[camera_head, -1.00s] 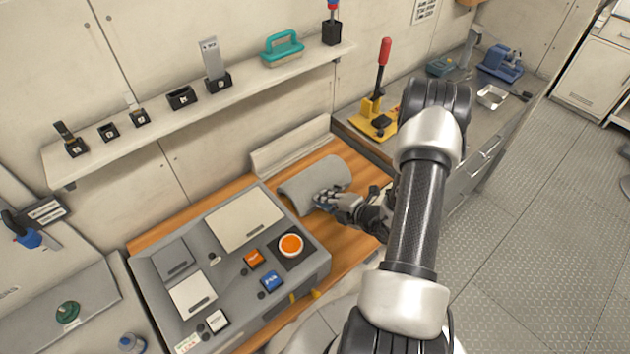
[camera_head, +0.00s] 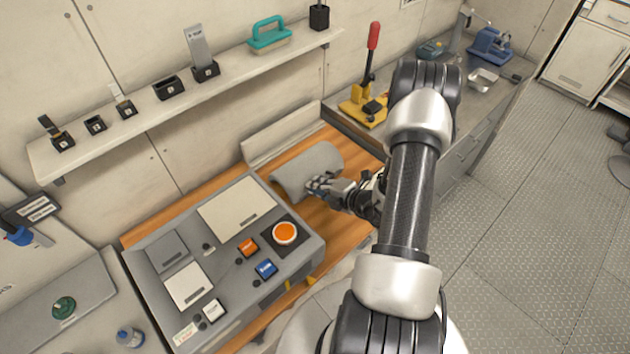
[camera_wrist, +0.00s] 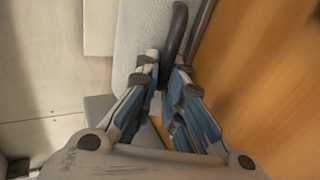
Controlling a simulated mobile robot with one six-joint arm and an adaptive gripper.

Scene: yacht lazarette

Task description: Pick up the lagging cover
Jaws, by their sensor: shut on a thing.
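The lagging cover (camera_head: 307,165) is a grey, curved half-shell on the wooden bench top, behind the grey control box. My gripper (camera_head: 316,185) is at its near right edge, with the fingers on that edge. A dark curved strip runs between and beyond the fingertips. I cannot tell whether the cover is clear of the bench.
A grey control box (camera_head: 226,212) with orange and blue buttons stands close in front of the cover. A low pale upstand (camera_head: 282,133) is behind it. A yellow press with a red handle (camera_head: 371,60) stands to the right. A wall shelf (camera_head: 140,120) with small holders is above.

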